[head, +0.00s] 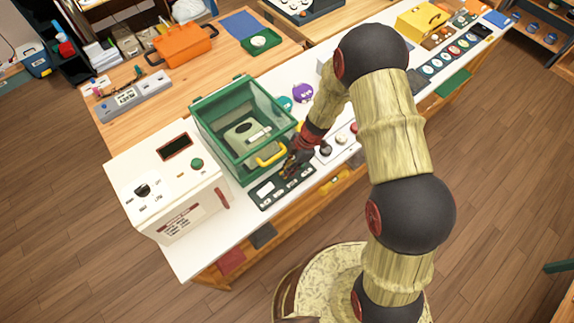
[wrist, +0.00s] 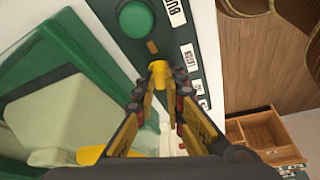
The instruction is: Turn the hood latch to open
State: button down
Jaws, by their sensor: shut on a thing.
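The hood (head: 222,105) is a green-framed clear box on the white counter, with a yellow handle (head: 271,154) at its front. A dark green control panel (head: 265,189) lies along its front edge. My gripper (head: 290,168) is over the right part of this panel. In the wrist view, the fingers of my gripper (wrist: 159,86) are closed around a small yellow latch knob (wrist: 158,68) on the panel. The knob is hidden by my gripper in the head view.
A white machine (head: 165,185) with a dial stands close to the left of the hood. Purple and teal round items (head: 302,93) lie behind my gripper. An orange case (head: 184,46) is on the wooden table behind.

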jog(key=shift+w+r+n+g+p, duration=0.15)
jog(key=shift+n+p, duration=0.35)
jog(key=shift+p, duration=0.5)
jog(key=shift+r+n+g+p, duration=0.1)
jog(key=shift+n+g+p, duration=0.3)
jog(key=shift+p, duration=0.6)
jog(key=shift+f+n+p, duration=0.15)
jog(key=shift+n+p, duration=0.25)
jog(key=shift+f, duration=0.1)
jog(key=c, duration=1.9)
grip_release()
jog(key=shift+o, duration=0.3)
jog(key=v, duration=1.2)
jog(key=shift+o, duration=0.2)
jog(key=shift+a, duration=0.15)
